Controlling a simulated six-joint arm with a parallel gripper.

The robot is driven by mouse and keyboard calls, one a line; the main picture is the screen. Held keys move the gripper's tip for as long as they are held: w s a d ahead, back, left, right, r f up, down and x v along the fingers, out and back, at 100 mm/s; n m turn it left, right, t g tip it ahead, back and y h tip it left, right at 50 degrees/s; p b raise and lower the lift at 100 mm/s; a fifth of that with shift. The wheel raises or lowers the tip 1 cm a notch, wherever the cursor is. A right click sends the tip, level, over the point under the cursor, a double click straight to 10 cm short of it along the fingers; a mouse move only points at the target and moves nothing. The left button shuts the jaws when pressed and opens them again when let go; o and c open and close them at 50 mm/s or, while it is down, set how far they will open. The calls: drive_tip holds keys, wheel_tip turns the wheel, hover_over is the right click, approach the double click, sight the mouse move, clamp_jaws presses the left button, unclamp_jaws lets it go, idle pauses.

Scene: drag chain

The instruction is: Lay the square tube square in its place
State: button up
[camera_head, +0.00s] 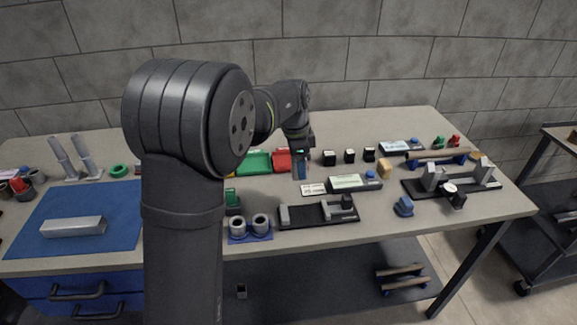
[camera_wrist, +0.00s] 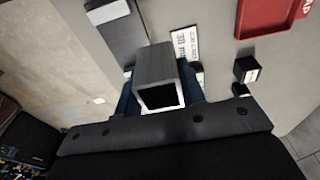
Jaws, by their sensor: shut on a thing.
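A grey square tube (camera_wrist: 154,66) with an open, hollow end is in my gripper (camera_wrist: 160,88) in the wrist view. Blue fingers close on its two sides. In the head view my gripper (camera_head: 301,162) hangs over the middle of the bench, with the tube (camera_head: 299,172) pointing down, apparently clear of the bench top. A black fixture plate (camera_head: 318,213) with a grey end block and a clamp lies in front of it; a dark plate edge (camera_wrist: 112,38) also shows in the wrist view. I cannot tell which spot is the tube's place.
Two grey rings in a blue holder (camera_head: 250,236) stand left of the fixture. A second fixture (camera_head: 455,188) is at right. A metal bar (camera_head: 73,227) lies on the blue mat (camera_head: 115,200).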

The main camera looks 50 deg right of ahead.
drive_tip(key=m+y, duration=0.2)
drive_tip(key=m, duration=1.6)
hover_over(300, 217)
drive_tip(key=shift+w+d+f, duration=0.1)
drive_tip(key=shift+d+f, duration=0.15)
drive_tip(key=shift+f, duration=0.5)
drive_tip(key=shift+f, duration=0.1)
drive_tip(key=shift+f, duration=2.55)
drive_tip(key=shift+f, duration=1.4)
drive_tip(key=o, duration=1.2)
